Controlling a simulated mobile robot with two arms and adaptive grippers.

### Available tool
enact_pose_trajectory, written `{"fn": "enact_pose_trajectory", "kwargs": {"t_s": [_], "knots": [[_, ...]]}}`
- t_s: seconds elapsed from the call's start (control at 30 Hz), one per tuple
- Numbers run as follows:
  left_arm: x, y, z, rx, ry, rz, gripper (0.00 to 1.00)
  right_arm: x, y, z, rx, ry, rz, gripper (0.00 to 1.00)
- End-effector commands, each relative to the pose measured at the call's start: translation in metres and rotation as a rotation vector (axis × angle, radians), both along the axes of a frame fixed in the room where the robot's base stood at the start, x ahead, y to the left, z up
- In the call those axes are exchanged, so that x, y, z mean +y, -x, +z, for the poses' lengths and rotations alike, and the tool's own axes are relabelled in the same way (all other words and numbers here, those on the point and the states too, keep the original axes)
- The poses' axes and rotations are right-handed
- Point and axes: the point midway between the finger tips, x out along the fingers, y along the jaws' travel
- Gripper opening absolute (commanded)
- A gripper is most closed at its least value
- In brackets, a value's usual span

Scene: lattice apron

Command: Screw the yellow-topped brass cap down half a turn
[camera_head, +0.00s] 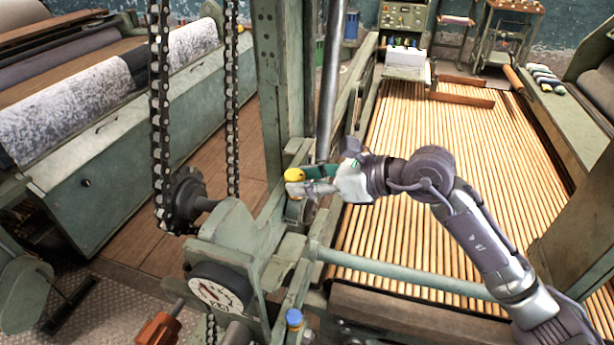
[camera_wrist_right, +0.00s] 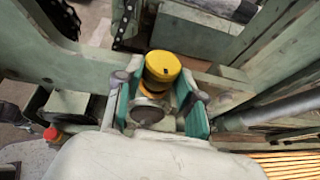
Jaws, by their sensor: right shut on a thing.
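The yellow-topped brass cap (camera_head: 294,175) sits on the green machine frame beside the upright post in the head view. In the right wrist view the yellow top (camera_wrist_right: 162,66) shows upright, with a dark mark near its edge and a brass band below it. My right gripper (camera_head: 299,188) comes in from the right and is shut on the cap. In the right wrist view its two green-padded fingers (camera_wrist_right: 158,100) stand on either side of the cap. The cap's base is partly hidden by the fingers. My left gripper is not in view.
A blue-topped cap (camera_head: 294,318) stands on the frame nearer the front. A chain (camera_head: 160,110) and sprocket hang to the left of the post, above a round dial (camera_head: 220,290). A slatted wooden bed (camera_head: 450,170) spreads to the right under my arm.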

Motion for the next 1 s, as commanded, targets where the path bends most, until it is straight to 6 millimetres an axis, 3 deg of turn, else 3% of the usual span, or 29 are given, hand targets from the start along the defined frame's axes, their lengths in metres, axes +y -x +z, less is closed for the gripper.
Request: {"fn": "enact_pose_trajectory", "kwargs": {"t_s": [0.37,0.4,0.53,0.87,1.0], "knots": [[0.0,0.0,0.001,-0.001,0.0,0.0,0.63,0.0,0.001,0.001,-0.002,-0.004,-0.029,0.04],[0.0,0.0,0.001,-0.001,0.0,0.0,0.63,0.0,0.001,0.001,-0.002,-0.004,-0.029,0.42],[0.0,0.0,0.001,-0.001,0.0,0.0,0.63,0.0,0.001,0.001,-0.002,-0.005,-0.028,0.64],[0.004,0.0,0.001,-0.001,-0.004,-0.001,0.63,-0.001,0.001,0.001,-0.002,-0.004,-0.027,0.64],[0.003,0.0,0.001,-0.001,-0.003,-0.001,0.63,-0.013,0.006,0.006,-0.003,-0.002,-0.03,0.64]]}}
